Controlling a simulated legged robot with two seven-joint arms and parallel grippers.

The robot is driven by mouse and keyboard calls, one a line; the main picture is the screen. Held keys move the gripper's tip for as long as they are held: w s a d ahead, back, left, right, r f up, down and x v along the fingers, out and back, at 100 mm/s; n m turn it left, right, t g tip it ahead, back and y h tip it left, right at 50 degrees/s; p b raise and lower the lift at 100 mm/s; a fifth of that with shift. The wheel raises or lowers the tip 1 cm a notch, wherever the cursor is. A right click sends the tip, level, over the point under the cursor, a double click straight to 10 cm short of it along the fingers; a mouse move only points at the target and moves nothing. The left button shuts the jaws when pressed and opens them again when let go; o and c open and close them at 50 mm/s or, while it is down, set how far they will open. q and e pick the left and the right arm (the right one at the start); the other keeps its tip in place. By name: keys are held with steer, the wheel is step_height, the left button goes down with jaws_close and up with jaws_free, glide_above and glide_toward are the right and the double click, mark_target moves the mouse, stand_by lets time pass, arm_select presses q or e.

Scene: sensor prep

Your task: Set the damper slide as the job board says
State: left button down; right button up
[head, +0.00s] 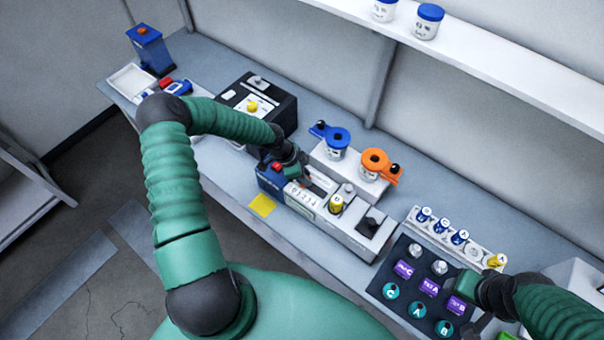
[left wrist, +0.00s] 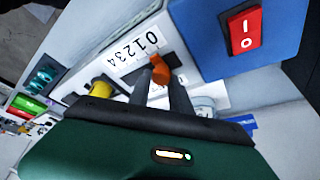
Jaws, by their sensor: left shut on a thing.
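The damper slide's orange knob (left wrist: 161,73) shows in the left wrist view beside a white scale (left wrist: 134,48) marked 0 to 4. My left gripper (left wrist: 160,80) is shut on the knob, one dark finger on each side. The knob is near the low-number end, but the fingers hide the exact mark. In the head view the left gripper (head: 302,172) is over the device, and the scale (head: 302,197) shows on its front. My right gripper (head: 464,284) is at the lower right over a dark mat; its fingers are not clear. I cannot make out a readable job board.
A blue box (left wrist: 240,35) with a red rocker switch (left wrist: 244,30) adjoins the scale. Behind stand a blue-lidded jar (head: 337,139) and an orange-lidded jar (head: 374,161). The dark mat (head: 376,286) holds purple tags and round tokens. A yellow note (head: 262,205) lies at the front.

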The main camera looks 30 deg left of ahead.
mark_target(324, 195)
arm_select(q)
steer(key=d, duration=0.2)
steer(key=s+d+b, duration=0.1)
steer(key=d, duration=0.3)
steer(key=shift+s+d+f, duration=0.15)
steer(key=shift+d+f, duration=0.15)
steer(key=shift+d, duration=0.3)
steer(key=c, duration=1.6)
jaws_free()
steer(key=shift+a, duration=0.15)
steer(key=o, duration=0.4)
steer(key=shift+a, duration=0.15)
steer(key=shift+r, duration=0.1)
steer(key=shift+w, duration=0.2)
